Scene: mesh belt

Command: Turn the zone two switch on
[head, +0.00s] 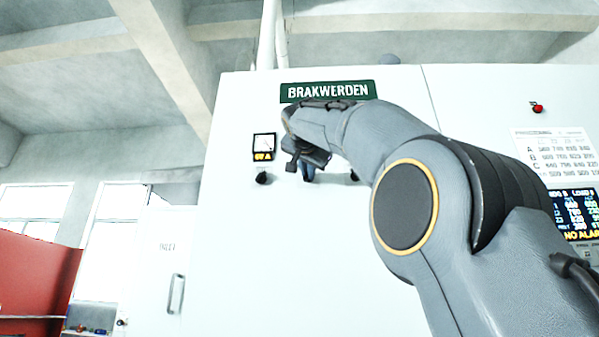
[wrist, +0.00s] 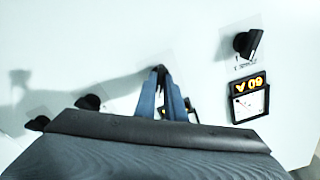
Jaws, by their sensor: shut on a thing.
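A row of black rotary switches is on the white cabinet front (head: 300,240). My gripper (head: 308,172) is at the panel, partly behind my own arm. In the wrist view its two blue fingers (wrist: 163,92) are closed together on a dark switch knob (wrist: 160,71), the one beside the switch under the gauge. The fingers hide most of this knob and its pointing direction. No label for zone two can be read, so the pictures do not confirm which switch this is.
A gauge with a yellow readout (head: 264,147) sits above one black switch (head: 262,178). More black knobs (wrist: 88,102) (wrist: 38,123) are on the gripper's other side. A red button (head: 538,108) and a display (head: 577,213) are at right.

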